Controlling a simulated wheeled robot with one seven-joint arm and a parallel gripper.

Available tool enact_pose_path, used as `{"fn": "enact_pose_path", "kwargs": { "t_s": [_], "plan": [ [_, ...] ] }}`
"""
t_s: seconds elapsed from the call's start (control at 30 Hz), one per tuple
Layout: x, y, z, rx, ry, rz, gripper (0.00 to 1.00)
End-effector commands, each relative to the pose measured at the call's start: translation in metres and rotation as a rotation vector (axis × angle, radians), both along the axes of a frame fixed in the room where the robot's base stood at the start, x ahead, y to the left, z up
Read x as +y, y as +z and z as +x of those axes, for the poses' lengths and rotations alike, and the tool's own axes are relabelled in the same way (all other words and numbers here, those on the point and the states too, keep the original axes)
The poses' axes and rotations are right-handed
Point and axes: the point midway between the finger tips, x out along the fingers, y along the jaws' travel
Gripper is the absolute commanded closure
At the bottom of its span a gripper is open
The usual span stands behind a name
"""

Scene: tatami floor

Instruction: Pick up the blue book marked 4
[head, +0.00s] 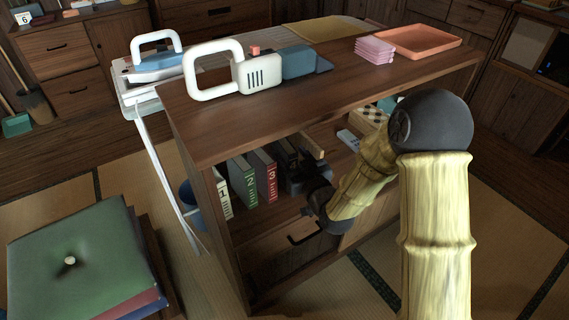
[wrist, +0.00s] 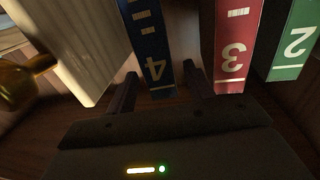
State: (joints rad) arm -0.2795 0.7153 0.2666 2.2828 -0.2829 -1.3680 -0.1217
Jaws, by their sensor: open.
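The blue book marked 4 (wrist: 150,45) stands upright on the shelf, its spine facing my gripper and its number upside down in the wrist view. My gripper (wrist: 160,72) is open, with one finger on each side of the lower spine. It shows no clear grip on the book. In the head view my gripper (head: 303,170) reaches into the cabinet's open shelf and largely hides the blue book there.
The red book marked 3 (wrist: 232,45) stands right beside one finger, and the green book marked 2 (wrist: 293,45) is beyond it. A pale block-like object (wrist: 68,40) and a brass knob-like thing (wrist: 22,85) are on the other side. The cabinet top (head: 350,85) hangs above.

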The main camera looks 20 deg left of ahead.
Motion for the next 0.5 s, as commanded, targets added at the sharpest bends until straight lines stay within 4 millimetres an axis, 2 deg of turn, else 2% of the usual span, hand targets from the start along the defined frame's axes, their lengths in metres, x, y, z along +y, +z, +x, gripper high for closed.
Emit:
{"fn": "enact_pose_path", "kwargs": {
  "t_s": [0.07,0.2,0.5],
  "plan": [
    [0.012,-0.002,0.007,-0.002,0.001,0.002,0.47],
    [0.021,-0.001,0.019,-0.002,0.0,0.001,0.47],
    [0.023,0.0,0.021,0.001,0.0,-0.001,0.47]
  ]
}}
